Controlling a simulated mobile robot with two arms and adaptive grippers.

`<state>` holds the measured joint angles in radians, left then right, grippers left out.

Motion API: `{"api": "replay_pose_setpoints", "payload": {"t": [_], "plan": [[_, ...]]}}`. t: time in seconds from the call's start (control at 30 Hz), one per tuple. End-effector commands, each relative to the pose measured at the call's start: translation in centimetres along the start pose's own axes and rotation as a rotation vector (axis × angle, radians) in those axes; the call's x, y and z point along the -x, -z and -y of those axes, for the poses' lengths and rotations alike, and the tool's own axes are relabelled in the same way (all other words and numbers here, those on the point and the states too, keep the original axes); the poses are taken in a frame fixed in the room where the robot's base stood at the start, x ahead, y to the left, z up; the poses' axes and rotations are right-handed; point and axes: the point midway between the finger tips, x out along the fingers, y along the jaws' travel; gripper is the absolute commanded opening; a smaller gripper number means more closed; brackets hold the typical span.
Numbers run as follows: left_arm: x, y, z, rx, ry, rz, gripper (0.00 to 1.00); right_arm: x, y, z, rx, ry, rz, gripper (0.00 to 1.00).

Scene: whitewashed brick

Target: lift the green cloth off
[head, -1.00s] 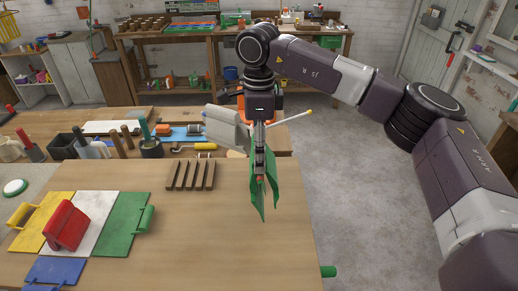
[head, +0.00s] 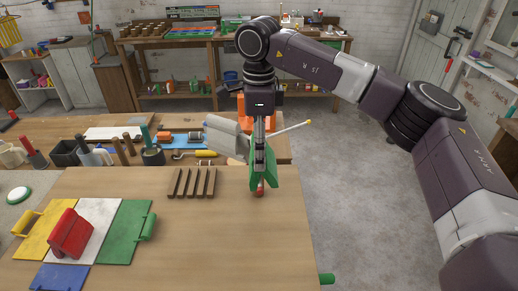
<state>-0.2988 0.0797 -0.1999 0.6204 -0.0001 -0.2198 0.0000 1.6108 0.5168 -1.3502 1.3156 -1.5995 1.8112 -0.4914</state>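The green cloth (head: 270,177) hangs in folds around the fingers of my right gripper (head: 260,180), above the far right part of the wooden table (head: 215,240). The gripper points straight down and appears shut on the cloth. A small reddish-orange piece shows below the cloth; I cannot tell whether it is a fingertip or another thing. The folds partly hide the fingers. My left gripper is not in view.
Yellow (head: 42,232), white (head: 97,222), green (head: 128,232) and blue (head: 62,277) panels lie at the table's left, with a red block (head: 70,234) on them. Several dark strips (head: 192,182) lie near the far edge. A grey bent piece (head: 226,137) stands behind the gripper. The table's middle is clear.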

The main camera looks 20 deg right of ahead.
Motion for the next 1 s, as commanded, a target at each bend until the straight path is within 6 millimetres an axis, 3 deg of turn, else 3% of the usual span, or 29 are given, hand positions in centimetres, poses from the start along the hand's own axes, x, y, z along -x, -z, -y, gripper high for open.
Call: {"api": "replay_pose_setpoints", "payload": {"t": [0.7,1.0], "plan": [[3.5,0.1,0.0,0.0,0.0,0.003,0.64,5.4,0.0,0.0,0.0,0.0,0.001,0.52],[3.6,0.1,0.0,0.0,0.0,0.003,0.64,5.7,0.0,0.0,0.0,0.0,0.001,0.52]]}}
